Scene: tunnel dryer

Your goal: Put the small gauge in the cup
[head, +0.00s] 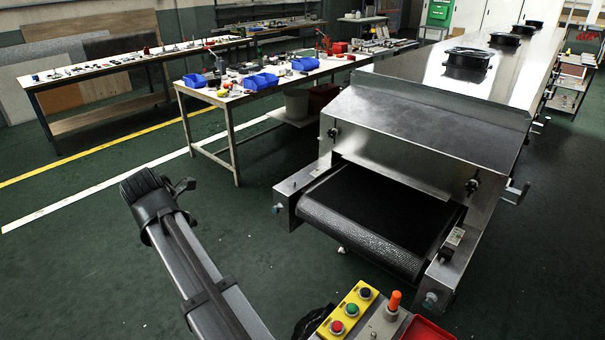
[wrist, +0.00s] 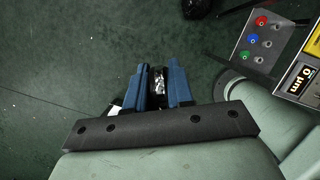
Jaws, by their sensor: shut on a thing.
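My gripper (wrist: 159,72) shows in the wrist view with its two blue fingers closed in on a small dark thing (wrist: 157,88). That thing has a shiny silvery, crumpled-looking patch and sits between the fingers, partly hidden by them. I cannot tell from its visible part whether it is the small gauge. Green floor lies beyond the fingertips. A yellow and black device (wrist: 302,77) with a display that appears to read "0 µm" is cut off at the right edge.
A button box (head: 351,311) stands at the bottom, beside an orange-topped knob (head: 394,300) and a red tray (head: 428,331). The dryer's black belt (head: 380,215) lies behind. A cluttered bench (head: 235,95) stands at the back left. Open floor (head: 90,270) lies left.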

